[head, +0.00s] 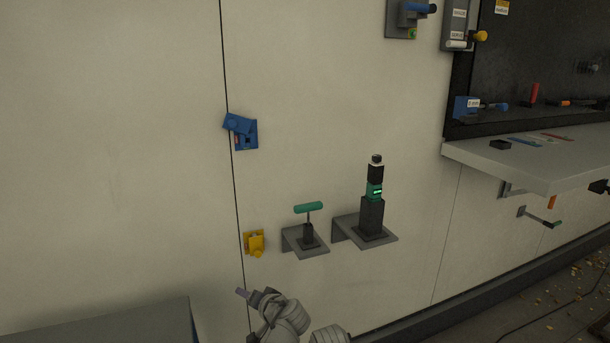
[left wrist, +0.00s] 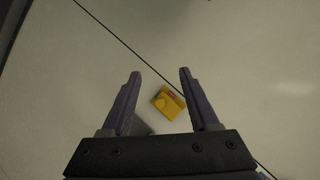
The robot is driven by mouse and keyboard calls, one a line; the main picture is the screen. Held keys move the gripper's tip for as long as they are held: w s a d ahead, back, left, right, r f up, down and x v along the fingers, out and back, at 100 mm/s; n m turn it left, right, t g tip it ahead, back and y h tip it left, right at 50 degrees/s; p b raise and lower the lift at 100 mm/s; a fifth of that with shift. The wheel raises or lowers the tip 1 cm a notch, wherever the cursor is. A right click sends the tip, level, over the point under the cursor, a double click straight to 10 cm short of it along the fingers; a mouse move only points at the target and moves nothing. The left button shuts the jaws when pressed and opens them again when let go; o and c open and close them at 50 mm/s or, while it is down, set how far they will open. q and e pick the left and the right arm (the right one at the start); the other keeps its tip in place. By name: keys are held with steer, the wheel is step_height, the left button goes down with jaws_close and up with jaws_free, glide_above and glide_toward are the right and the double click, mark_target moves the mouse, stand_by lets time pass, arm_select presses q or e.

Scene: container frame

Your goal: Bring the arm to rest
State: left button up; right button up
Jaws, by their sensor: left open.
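My left gripper (head: 242,292) is at the bottom of the head view, in front of the pale wall and a little below the yellow wall fixture (head: 254,242). In the left wrist view the left gripper (left wrist: 158,75) has its two dark fingers spread wide apart, with nothing held between them. The yellow fixture (left wrist: 168,101) shows beyond and between the fingers, apart from them. My right gripper is in neither view.
A blue fixture (head: 242,132) hangs higher on the wall. A small shelf bears a green T-handled tool (head: 308,209); another bears a black and green device (head: 373,205). A grey worktop (head: 560,160) juts out at right. A grey surface (head: 110,325) lies lower left.

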arm_select(q)
steer(key=s+d+r+g+h+p, duration=0.1)
steer(key=s+d+g+h+p, duration=0.1)
steer(key=s, duration=0.5)
steer(key=s+d+r+m+g+h+p, duration=0.1)
steer(key=s+d+g+h+p, duration=0.1)
steer(key=s+d+g+p, duration=0.2)
steer(key=s+d+r+g+h+p, duration=0.1)
steer(key=s+d+g+h+p, duration=0.1)
steer(key=s+p, duration=0.4)
steer(key=s+d+g, duration=0.1)
steer(key=s+g, duration=0.1)
steer(key=s, duration=0.3)
steer(key=shift+d+r+h+p, duration=0.15)
steer(key=shift+d+h+p, duration=0.15)
steer(key=shift+d, duration=0.1)
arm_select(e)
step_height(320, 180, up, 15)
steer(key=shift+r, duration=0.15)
